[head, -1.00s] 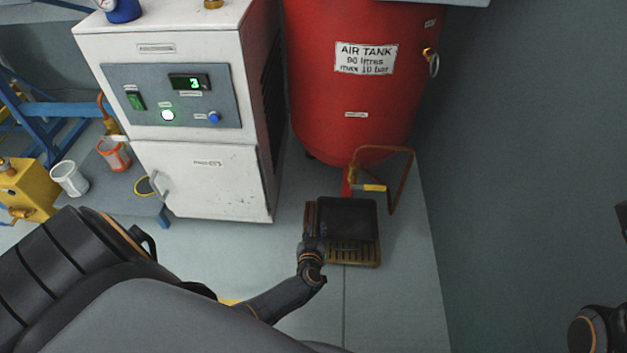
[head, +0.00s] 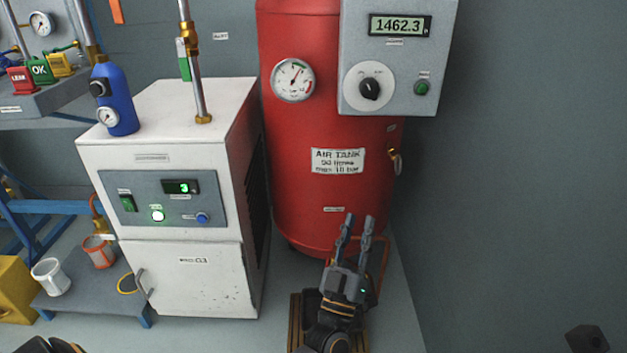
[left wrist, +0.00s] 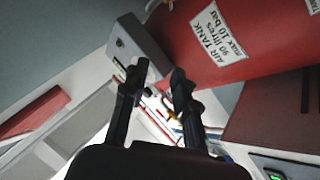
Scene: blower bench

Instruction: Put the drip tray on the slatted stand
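My left gripper (head: 356,236) is in front of the red tank's lower part, fingers up and apart, with nothing between them. It also shows open and empty in the left wrist view (left wrist: 156,90). The slatted stand (head: 295,325) is on the floor below it, mostly hidden behind my left wrist. A dark patch on the stand beside my wrist looks like the drip tray (head: 311,299); most of it is hidden, so its exact seating cannot be told. At the lower right only a dark part of my right arm shows, no fingers.
A white cabinet (head: 190,275) is to the left. A low grey bench (head: 85,305) with two mugs stands further left. A grey wall fills the right.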

